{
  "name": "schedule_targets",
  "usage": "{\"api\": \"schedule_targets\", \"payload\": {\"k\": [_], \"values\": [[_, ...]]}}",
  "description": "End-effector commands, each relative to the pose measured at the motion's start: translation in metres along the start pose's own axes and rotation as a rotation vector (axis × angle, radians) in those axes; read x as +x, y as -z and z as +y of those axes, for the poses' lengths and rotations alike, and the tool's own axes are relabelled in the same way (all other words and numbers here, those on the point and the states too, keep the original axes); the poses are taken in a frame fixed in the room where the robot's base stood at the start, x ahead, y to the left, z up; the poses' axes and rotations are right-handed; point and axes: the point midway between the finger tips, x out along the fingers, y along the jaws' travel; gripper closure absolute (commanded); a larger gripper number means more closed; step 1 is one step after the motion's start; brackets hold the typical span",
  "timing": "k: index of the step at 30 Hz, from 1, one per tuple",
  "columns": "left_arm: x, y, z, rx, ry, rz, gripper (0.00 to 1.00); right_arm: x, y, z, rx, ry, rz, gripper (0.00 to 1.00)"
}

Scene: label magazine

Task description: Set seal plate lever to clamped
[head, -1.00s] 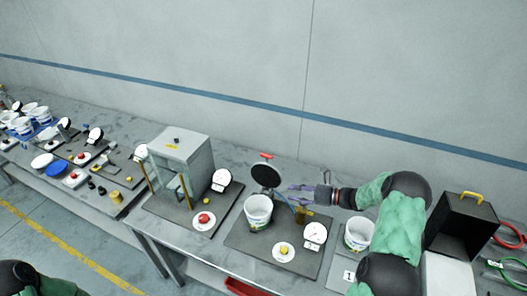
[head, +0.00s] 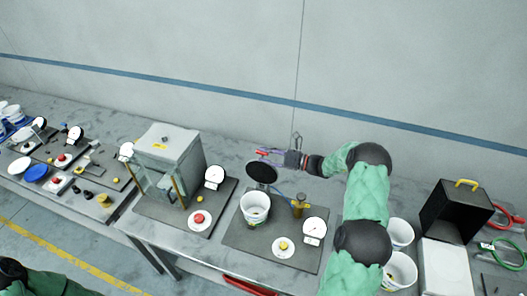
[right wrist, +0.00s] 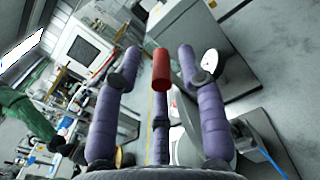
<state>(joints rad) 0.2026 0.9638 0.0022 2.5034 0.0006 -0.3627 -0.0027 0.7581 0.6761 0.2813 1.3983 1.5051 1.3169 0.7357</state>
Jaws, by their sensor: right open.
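The seal plate (head: 262,173) is a dark round disc, tilted up behind a white tub (head: 255,208) on a dark base board. Its lever has a red grip, which stands above the disc; in the right wrist view the red grip (right wrist: 161,68) lies between my spread purple fingers. My right gripper (head: 264,153) is open at the lever's top, and its fingers partly cover the grip in the head view. I cannot tell whether any finger touches it. My left gripper is out of view.
A dial gauge (head: 314,229), a yellow button (head: 283,245) and a brass fitting (head: 299,205) share the board. A grey cabinet (head: 168,160) stands left. White tubs (head: 399,270) and a black open box (head: 459,212) stand right.

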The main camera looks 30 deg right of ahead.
Motion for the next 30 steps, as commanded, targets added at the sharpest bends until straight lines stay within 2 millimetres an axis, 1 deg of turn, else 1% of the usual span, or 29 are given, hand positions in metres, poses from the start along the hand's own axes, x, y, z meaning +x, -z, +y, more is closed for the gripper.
{"api": "schedule_targets", "payload": {"k": [1, 5, 14, 15, 17, 18, 19, 30], "values": [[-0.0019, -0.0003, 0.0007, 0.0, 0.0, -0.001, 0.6, 0.0049, -0.0006, 0.0003, 0.0, -0.001, 0.0, 0.59], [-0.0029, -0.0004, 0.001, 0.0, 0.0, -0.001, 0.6, 0.0118, -0.0001, 0.0002, 0.0, -0.001, 0.0, 0.59], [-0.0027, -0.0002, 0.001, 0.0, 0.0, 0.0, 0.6, 0.013, 0.0003, -0.0001, 0.0, 0.0, 0.0, 0.59], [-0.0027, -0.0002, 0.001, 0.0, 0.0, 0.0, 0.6, 0.0129, 0.0002, -0.0001, 0.0, 0.0, 0.0, 0.71], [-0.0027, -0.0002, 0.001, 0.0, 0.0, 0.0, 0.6, 0.0129, 0.0003, -0.0001, 0.0, 0.0, 0.0, 0.87], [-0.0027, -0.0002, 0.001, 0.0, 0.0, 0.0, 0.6, 0.0129, 0.0003, -0.0001, 0.0, 0.0, 0.0, 0.99], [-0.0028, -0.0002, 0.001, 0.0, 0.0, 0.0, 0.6, 0.0129, 0.0003, -0.0001, 0.0, 0.0, 0.0, 1.0], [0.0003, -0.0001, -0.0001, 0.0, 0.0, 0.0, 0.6, 0.0129, 0.0007, -0.0015, -0.012, 0.0, 0.001, 1.0]]}}
